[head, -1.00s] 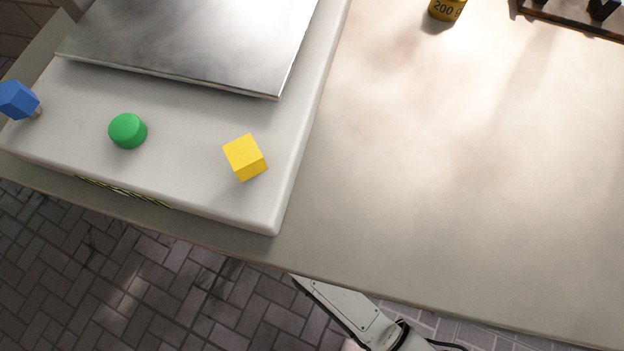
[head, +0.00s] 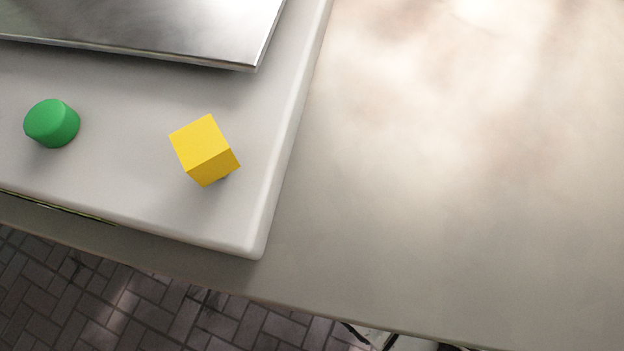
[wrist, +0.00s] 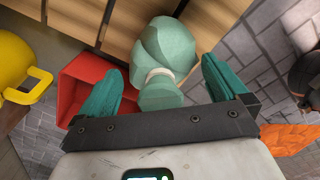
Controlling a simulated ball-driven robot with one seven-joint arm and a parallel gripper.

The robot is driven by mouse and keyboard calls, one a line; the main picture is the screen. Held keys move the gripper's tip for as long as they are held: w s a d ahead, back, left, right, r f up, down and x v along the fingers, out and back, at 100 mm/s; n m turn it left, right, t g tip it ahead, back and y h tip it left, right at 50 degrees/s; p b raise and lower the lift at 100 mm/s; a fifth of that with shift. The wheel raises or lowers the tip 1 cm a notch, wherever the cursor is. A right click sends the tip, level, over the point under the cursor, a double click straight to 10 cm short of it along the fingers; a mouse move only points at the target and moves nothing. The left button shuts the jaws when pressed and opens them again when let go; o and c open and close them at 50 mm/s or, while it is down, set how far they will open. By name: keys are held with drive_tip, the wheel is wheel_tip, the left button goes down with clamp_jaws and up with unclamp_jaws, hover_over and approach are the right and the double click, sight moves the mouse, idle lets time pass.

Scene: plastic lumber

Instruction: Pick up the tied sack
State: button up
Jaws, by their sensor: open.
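The tied sack (wrist: 166,52) is pale green with a light band around its narrow neck. It shows only in the wrist view, at the top centre, in front of wooden boards. My gripper (wrist: 162,68) is open, with one teal finger on each side of the sack's neck in the picture. No finger visibly presses on the sack, and I cannot tell how far it is in depth. The head view shows neither the sack nor my gripper.
In the wrist view, a red bin (wrist: 75,82) is left of the sack, a yellow handled container (wrist: 12,62) farther left, and an orange object (wrist: 290,138) at right. In the head view, a white scale (head: 110,190) with a yellow cube (head: 204,150) sits on a largely clear tabletop (head: 450,220).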

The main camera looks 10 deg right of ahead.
wheel_tip(320, 180, down, 2)
drive_tip(key=shift+c, duration=0.5)
drive_tip(key=shift+r, duration=0.1)
drive_tip(key=c, duration=1.1)
